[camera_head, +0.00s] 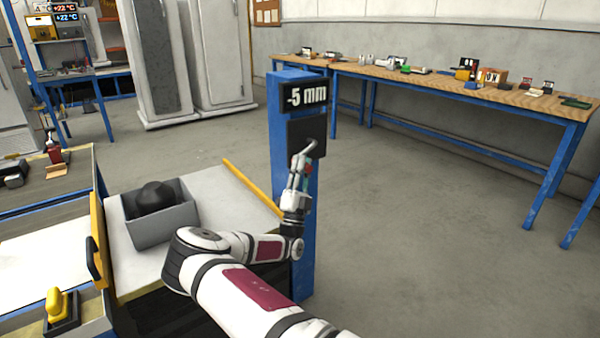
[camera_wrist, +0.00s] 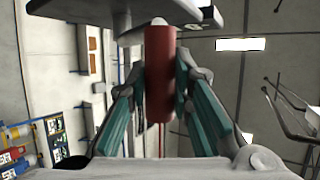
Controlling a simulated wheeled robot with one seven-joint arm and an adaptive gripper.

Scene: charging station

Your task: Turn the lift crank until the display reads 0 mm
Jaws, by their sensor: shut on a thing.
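The lift display (camera_head: 306,96) on top of the blue post (camera_head: 283,160) reads -5 mm. Below it is a dark plate (camera_head: 318,133) on the post, with the grey arm of the lift crank (camera_head: 309,147) in front of it. My gripper (camera_head: 300,172) is at the crank, in front of the post. In the wrist view, the crank's red handle (camera_wrist: 160,75) stands between the teal fingers of my gripper (camera_wrist: 160,95), which is shut on it. In the head view the handle is mostly hidden by my gripper.
A white platform (camera_head: 215,205) with a yellow edge bar holds a grey bin (camera_head: 165,228) with a dark object inside, left of the post. A long workbench (camera_head: 450,90) with small items runs along the back wall. The floor right of the post is clear.

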